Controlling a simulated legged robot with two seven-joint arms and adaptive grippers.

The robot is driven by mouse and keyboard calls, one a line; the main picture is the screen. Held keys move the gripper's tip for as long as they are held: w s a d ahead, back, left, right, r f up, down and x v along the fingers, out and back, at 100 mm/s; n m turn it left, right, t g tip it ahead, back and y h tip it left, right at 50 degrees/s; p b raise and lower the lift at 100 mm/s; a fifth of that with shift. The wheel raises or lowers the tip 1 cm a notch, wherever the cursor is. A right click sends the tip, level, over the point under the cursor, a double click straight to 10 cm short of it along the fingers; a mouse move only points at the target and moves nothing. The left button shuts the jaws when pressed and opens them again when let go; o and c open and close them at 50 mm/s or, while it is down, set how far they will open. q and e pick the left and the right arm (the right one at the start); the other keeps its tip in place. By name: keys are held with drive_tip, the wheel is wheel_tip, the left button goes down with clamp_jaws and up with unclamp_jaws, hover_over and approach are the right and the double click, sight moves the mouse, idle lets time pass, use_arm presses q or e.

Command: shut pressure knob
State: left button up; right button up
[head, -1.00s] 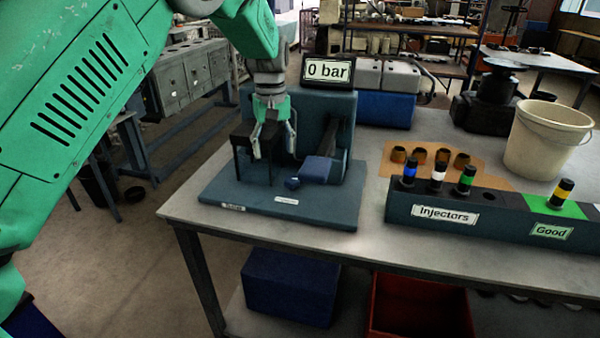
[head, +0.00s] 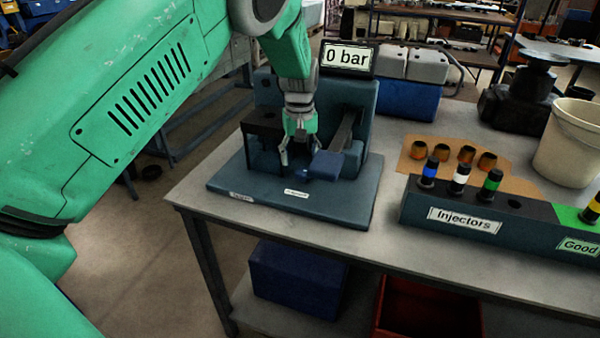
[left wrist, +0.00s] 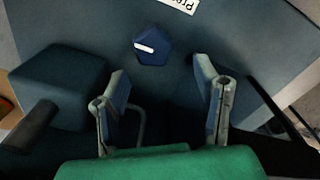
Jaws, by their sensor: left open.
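The pressure knob (left wrist: 152,46) is a small dark blue pentagonal knob with a white mark, on the base plate in the left wrist view. In the head view it is hard to make out against the dark base. My left gripper (head: 298,160) hangs over the test stand (head: 345,205), fingers pointing down. It is open and empty. In the left wrist view its fingertips (left wrist: 162,74) are spread wide, with the knob ahead of the gap between them and apart from both. The display (head: 347,57) reads "0 bar". My right gripper is not in view.
A lever with a blue handle (head: 327,165) is close beside my left gripper; the handle also shows in the left wrist view (left wrist: 60,85). A block with a hole (head: 263,122) stands to the left. The injector rack (head: 465,222) and a bucket (head: 568,145) are to the right.

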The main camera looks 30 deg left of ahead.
sight(302, 170)
use_arm(q)
drive_tip(key=f, duration=0.1)
drive_tip(key=s+d+f, duration=0.1)
drive_tip(key=d+f, duration=0.1)
drive_tip(key=shift+s+f, duration=0.3)
drive_tip(key=shift+s, duration=0.1)
drive_tip(key=shift+w+d+f+g, duration=0.15)
drive_tip(key=shift+w+f+g, duration=0.15)
drive_tip(key=shift+w+f, duration=0.55)
drive_tip(key=shift+w, duration=0.1)
drive_tip(key=shift+s+a+r, duration=0.25)
drive_tip(key=shift+s+a, duration=0.1)
drive_tip(key=shift+a, duration=0.1)
drive_tip(key=shift+s+a, duration=0.1)
drive_tip(key=shift+a, duration=0.05)
drive_tip(key=c, duration=0.6)
drive_tip(key=shift+a, duration=0.1)
drive_tip(key=c, duration=0.5)
drive_tip(key=shift+d, duration=0.35)
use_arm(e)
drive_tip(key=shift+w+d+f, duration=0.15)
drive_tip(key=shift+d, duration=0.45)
